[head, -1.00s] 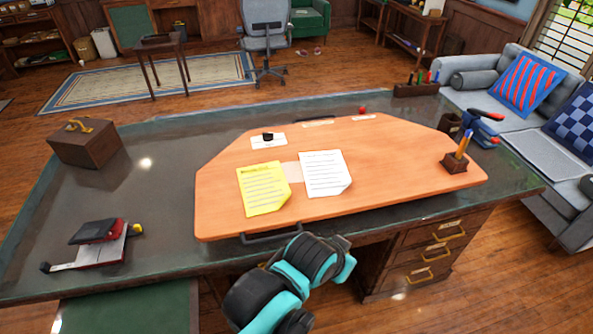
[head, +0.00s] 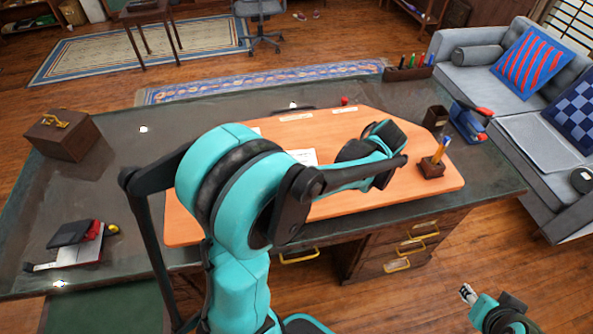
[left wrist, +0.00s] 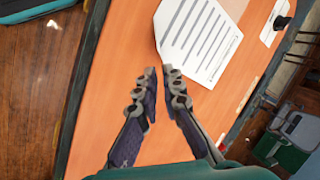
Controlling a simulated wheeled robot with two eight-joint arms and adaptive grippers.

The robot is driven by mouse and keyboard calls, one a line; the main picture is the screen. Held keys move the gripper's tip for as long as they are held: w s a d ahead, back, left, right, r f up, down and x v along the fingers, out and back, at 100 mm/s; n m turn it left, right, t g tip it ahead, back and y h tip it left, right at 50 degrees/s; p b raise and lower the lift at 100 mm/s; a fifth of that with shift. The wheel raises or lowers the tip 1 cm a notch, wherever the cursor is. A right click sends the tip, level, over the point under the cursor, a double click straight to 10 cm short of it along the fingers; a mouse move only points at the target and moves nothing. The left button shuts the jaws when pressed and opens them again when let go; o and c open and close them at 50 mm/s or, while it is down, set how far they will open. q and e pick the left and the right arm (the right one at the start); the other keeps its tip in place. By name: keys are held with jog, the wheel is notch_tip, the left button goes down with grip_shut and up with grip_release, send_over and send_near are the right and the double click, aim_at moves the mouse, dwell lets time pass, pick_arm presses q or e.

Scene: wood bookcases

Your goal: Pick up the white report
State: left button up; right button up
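The white report is a white lined sheet on the orange desk board (head: 340,128). In the head view only a small part of the white report (head: 303,156) shows; my left arm covers the rest. In the left wrist view the white report (left wrist: 198,42) lies flat just ahead of my left gripper (left wrist: 159,71). Its two fingers stand apart with a narrow gap and nothing between them. The fingertips are near the sheet's folded corner; I cannot tell their height above the board. My right gripper (head: 467,293) is at the lower right, away from the board; its opening is too small to judge.
A pen holder (head: 432,166) stands at the board's right end. A white card with a black clip (left wrist: 282,22) lies beyond the report. My arm hides the yellow sheet.

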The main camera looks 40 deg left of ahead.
pick_arm(q)
jog(key=shift+b+x, duration=0.4)
jog(key=shift+x, duration=0.7)
jog(key=b+x, duration=0.2)
jog(key=x, duration=0.3)
jog(key=shift+b, duration=0.3)
grip_shut()
jog(key=shift+r, duration=0.1)
